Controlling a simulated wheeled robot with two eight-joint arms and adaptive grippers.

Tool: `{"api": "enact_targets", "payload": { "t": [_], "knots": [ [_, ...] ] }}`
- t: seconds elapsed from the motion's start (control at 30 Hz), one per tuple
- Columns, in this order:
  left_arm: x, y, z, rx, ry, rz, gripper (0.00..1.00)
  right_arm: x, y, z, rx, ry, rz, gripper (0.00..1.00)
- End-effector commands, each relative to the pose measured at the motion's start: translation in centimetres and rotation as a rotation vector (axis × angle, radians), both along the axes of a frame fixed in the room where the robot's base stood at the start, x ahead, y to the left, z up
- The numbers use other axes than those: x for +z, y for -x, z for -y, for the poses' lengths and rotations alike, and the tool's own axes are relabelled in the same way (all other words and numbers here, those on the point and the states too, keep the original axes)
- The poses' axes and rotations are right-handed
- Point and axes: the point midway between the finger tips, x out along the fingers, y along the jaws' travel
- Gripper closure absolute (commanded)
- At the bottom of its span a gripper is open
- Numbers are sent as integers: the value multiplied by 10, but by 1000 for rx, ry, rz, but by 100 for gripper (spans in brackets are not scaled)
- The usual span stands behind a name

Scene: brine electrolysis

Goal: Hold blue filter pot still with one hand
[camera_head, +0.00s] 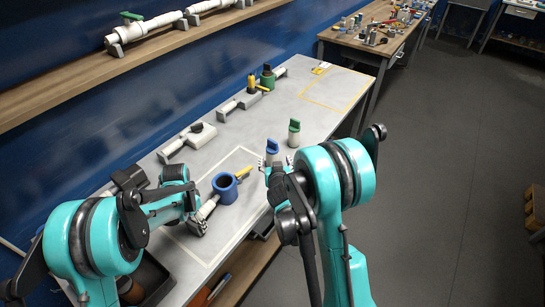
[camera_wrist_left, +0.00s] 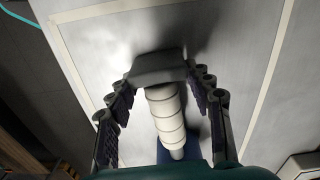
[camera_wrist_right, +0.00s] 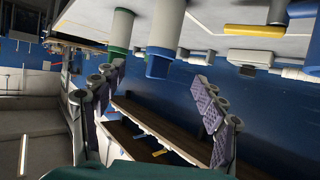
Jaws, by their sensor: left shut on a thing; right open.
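The blue filter pot (camera_head: 229,194) stands on the grey bench inside a pale outlined area, with a yellow handle to its right and a white ribbed pipe (camera_wrist_left: 166,113) on its other side. Part of its blue body (camera_wrist_left: 190,157) shows low in the left wrist view. My left gripper (camera_head: 196,203) is shut on the white pipe beside the pot, near a grey end block (camera_wrist_left: 158,66). My right gripper (camera_head: 277,164) is open and empty near a blue-topped cylinder (camera_head: 272,148); the blue top (camera_wrist_right: 159,66) also shows ahead of its fingers.
A green-topped cylinder (camera_head: 294,131) stands next to the blue-topped one. Grey-and-white pipe fittings (camera_head: 187,141) and a green valve pot (camera_head: 267,78) line the bench's wall side. A wooden shelf (camera_head: 75,82) hangs above. The yellow-outlined area (camera_head: 333,92) at the far end is mostly clear.

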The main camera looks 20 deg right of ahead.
Motion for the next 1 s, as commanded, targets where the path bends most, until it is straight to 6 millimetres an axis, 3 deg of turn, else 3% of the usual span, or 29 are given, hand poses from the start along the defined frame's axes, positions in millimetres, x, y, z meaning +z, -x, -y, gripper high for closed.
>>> {"api": "enact_targets", "payload": {
  "t": [0.17, 0.4, 1.0],
  "knots": [
    [0, 0, 0, 0, 0, 1, 88, -11, -11, 3, -2, 0, 14, 28],
    [0, 0, 0, 0, 0, 1, 88, -28, -49, 13, -2, 0, 14, 28],
    [0, 0, 0, 0, 1, 1, 88, -58, -107, 26, -2, 0, 14, 28]
  ]
}}
